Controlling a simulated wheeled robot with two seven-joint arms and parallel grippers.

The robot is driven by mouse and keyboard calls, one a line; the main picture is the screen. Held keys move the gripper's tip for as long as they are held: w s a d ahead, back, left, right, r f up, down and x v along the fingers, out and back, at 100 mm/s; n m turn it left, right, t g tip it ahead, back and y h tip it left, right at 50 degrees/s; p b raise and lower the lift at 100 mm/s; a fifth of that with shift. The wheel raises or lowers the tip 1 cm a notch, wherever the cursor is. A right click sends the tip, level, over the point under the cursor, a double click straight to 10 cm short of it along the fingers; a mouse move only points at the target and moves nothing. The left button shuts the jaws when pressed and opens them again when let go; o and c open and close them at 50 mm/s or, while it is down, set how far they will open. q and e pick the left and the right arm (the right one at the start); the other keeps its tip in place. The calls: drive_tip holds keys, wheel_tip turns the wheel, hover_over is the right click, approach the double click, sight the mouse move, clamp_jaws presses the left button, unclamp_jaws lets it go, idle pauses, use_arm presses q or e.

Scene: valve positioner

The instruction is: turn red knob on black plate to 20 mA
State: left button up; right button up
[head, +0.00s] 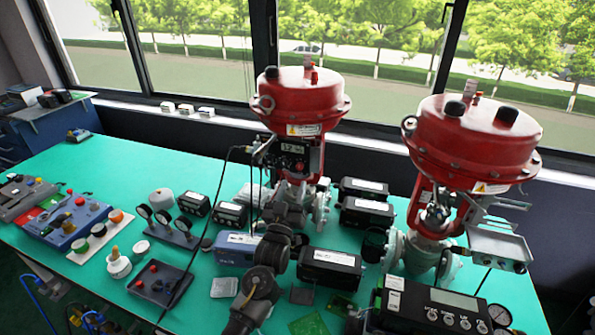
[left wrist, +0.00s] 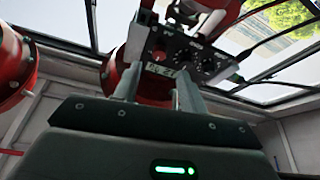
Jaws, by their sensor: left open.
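A black plate (head: 160,284) with two red knobs (head: 153,268) lies flat on the green table at the front left. My left arm rises from the bottom middle, and my left gripper (head: 289,190) is at the left valve, below its black positioner (head: 293,150), away from the plate. In the left wrist view, my left gripper (left wrist: 157,78) is open, fingers apart, pointing up toward the positioner (left wrist: 185,52). A small display (left wrist: 160,70) shows between the fingers; I cannot read it surely. The black plate is outside that view. My right gripper is not in view.
Two red-topped valves (head: 302,100) (head: 472,140) stand at the back by the windows. Black boxes (head: 330,268), gauges (head: 160,215) and a blue box (head: 68,225) crowd the green table (head: 120,160). A black cable (head: 215,215) hangs across the black plate.

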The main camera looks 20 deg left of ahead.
sight(299, 168)
use_arm(q)
drive_tip(key=p+x, duration=0.1)
drive_tip(key=x, duration=0.3)
drive_tip(key=shift+r, duration=0.15)
drive_tip(key=shift+w+r, duration=0.1)
drive_tip(key=shift+w, duration=0.5)
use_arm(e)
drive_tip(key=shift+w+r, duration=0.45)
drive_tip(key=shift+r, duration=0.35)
use_arm(q)
drive_tip(key=shift+d, duration=0.1)
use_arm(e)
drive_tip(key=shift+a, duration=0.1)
use_arm(q)
drive_tip(key=shift+c, duration=0.6)
clamp_jaws()
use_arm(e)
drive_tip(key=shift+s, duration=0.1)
